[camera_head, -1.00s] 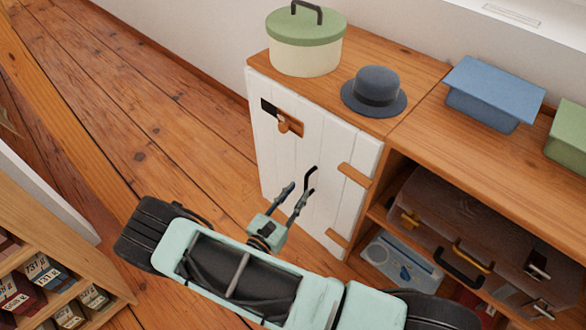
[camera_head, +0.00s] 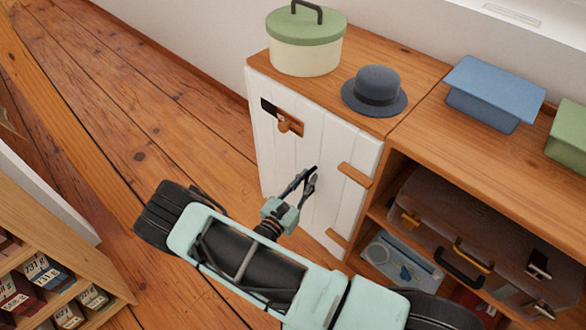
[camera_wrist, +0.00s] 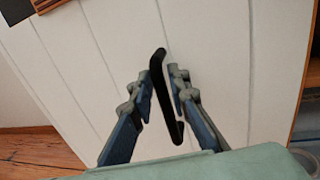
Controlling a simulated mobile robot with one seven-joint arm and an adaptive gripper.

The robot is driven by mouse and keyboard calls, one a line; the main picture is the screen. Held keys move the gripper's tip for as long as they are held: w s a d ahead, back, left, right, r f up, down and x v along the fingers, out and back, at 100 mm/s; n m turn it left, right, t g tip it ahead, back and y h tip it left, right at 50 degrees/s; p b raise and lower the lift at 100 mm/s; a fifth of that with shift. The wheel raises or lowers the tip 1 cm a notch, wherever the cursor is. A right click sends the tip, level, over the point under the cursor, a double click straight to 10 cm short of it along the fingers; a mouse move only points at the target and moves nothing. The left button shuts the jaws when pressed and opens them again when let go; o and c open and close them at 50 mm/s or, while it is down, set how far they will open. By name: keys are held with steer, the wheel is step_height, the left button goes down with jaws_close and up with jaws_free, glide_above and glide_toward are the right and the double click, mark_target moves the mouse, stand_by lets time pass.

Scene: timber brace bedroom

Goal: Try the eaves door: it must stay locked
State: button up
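The eaves door (camera_head: 335,140) is a white planked door at the left end of the low wooden cabinet, and it sits closed. A black slot plate with an orange-brown latch piece (camera_head: 290,124) is on its upper left. Its black bar handle (camera_wrist: 158,75) shows between my fingers in the wrist view. My gripper (camera_head: 314,173) is at the handle, its fingertips drawn close together on either side of it.
A green-lidded round box (camera_head: 305,45) and a grey hat (camera_head: 375,92) stand on the cabinet top (camera_head: 420,75). Open shelves at right hold a brown suitcase (camera_head: 480,235). A bookshelf (camera_head: 110,275) stands at lower left. Wooden floor is clear left of the door.

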jaws_close()
steer(key=shift+s+a, duration=0.25)
steer(key=shift+a, duration=0.05)
stand_by(0.9)
steer(key=shift+w+d, duration=0.3)
stand_by(0.4)
steer(key=shift+o, duration=2.2)
jaws_free()
